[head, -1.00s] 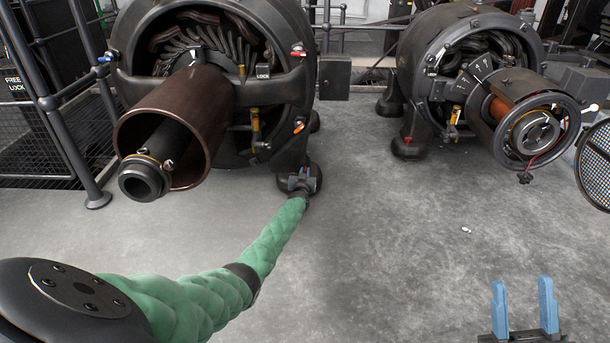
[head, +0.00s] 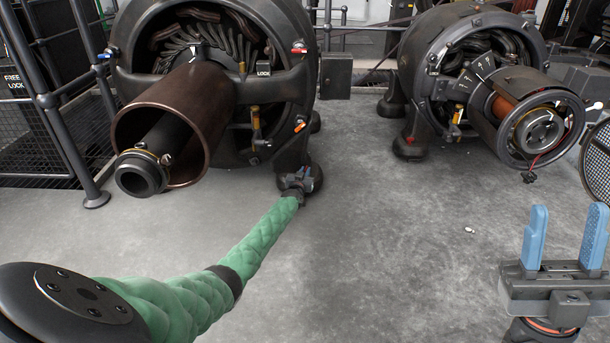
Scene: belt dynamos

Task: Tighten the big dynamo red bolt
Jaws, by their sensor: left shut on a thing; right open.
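The big dynamo (head: 290,110) stands at the left, with a brown cylinder (head: 190,110) sticking out of its front. My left gripper (head: 303,177), at the end of the green-sleeved arm, is at the dynamo's front right foot (head: 315,182). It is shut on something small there. Its jaws hide the thing, so the red bolt's head cannot be made out. My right gripper (head: 565,238) has blue fingers spread apart. It is open and empty at the lower right, over the floor and away from both dynamos.
A second dynamo (head: 425,95) stands at the right, with a red bolt (head: 409,140) on its foot. A round mesh cover (head: 598,165) is at the right edge. Railings (head: 65,130) stand at the left. The grey floor between is mostly clear, with a small white bit (head: 469,230).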

